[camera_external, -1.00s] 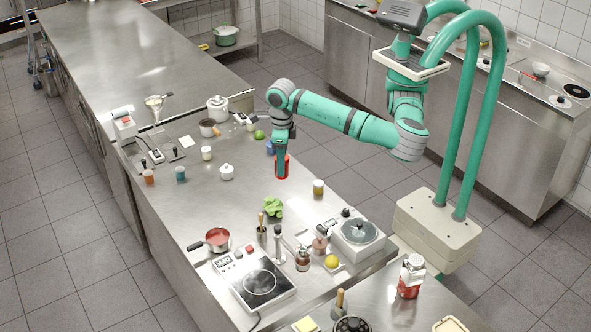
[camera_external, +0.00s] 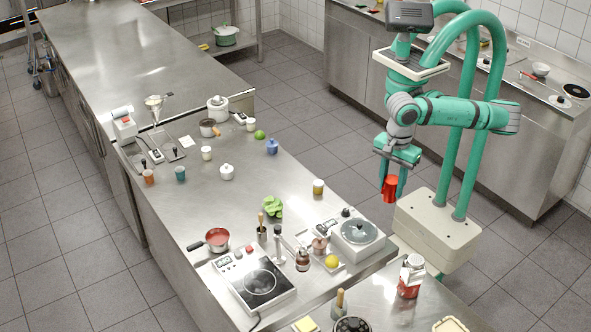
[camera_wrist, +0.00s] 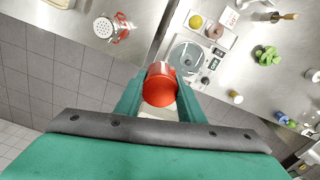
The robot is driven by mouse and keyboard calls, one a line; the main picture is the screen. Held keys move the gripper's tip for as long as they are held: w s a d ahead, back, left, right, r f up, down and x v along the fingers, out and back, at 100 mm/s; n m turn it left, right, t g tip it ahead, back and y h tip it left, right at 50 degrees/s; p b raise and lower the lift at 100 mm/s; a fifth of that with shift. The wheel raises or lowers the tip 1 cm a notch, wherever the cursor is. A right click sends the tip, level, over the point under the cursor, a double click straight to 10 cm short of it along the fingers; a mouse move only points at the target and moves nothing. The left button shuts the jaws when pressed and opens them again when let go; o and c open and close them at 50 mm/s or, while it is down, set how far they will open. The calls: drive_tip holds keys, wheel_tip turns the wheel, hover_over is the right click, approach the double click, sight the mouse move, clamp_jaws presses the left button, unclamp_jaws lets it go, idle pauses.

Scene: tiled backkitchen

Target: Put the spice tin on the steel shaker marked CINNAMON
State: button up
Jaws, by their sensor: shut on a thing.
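The spice tin, a red cylinder (camera_external: 389,189), is held between the fingers of my gripper (camera_external: 391,180), over the floor to the right of the long counter. In the wrist view the tin (camera_wrist: 160,87) sits upright between the two green fingertips (camera_wrist: 160,95), its round red top facing the camera. A steel shaker with red on its side (camera_external: 411,276) stands on the near right counter, below and apart from the tin. In the wrist view the shaker (camera_wrist: 105,27) shows a perforated lid at upper left. I cannot read its marking.
The near counter (camera_external: 385,305) has bare steel around the shaker, with a dark round container (camera_external: 352,325) nearby. A scale with a round plate (camera_external: 358,233) and a yellow lemon (camera_external: 332,262) are on the long counter. A gap of floor lies beneath the tin.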

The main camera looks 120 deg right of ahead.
drive_tip(key=s+a+r+n, duration=0.1)
drive_tip(key=s+a+n, duration=0.2)
drive_tip(key=s+a, duration=0.4)
hover_over(423, 265)
wheel_tip(423, 265, down, 9)
drive_tip(key=shift+s+d+f, duration=0.1)
drive_tip(key=shift+d, duration=0.05)
drive_tip(key=shift+f, duration=1.7)
drive_tip(key=shift+f, duration=0.15)
drive_tip(key=o, duration=1.1)
